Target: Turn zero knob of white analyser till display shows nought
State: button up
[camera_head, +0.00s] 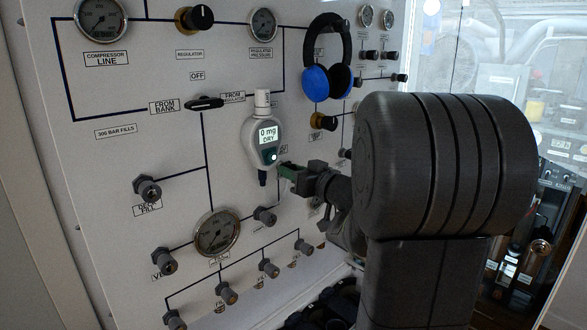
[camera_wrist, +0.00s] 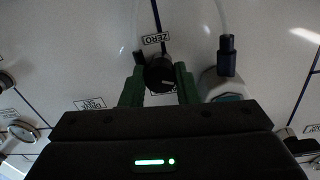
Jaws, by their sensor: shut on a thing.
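The white analyser (camera_head: 262,140) is mounted upright on the panel, and its lit display (camera_head: 267,133) reads "0 mg DRY". My gripper (camera_head: 286,170) is just to the right of and below the analyser, with its fingers at the panel. In the wrist view, the green fingers are shut on the black zero knob (camera_wrist: 160,75), one on each side. A white pointer line shows on the knob's face. A "ZERO" label (camera_wrist: 155,38) is beside it. In the head view the knob is hidden by my gripper. Part of the analyser (camera_wrist: 221,84) is close beside the fingers in the wrist view.
Blue and black ear defenders (camera_head: 329,62) hang above and to the right of my gripper. A grey valve knob (camera_head: 265,216) is below it, and a large gauge (camera_head: 217,234) is at lower left. Several other knobs and gauges line the panel.

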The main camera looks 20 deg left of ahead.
jog(key=o, duration=1)
jog(key=shift+c, duration=0.2)
jog(key=b+v, duration=0.1)
jog(key=v, duration=1.3)
jog(key=shift+b, duration=0.35)
jog(key=shift+a, duration=0.1)
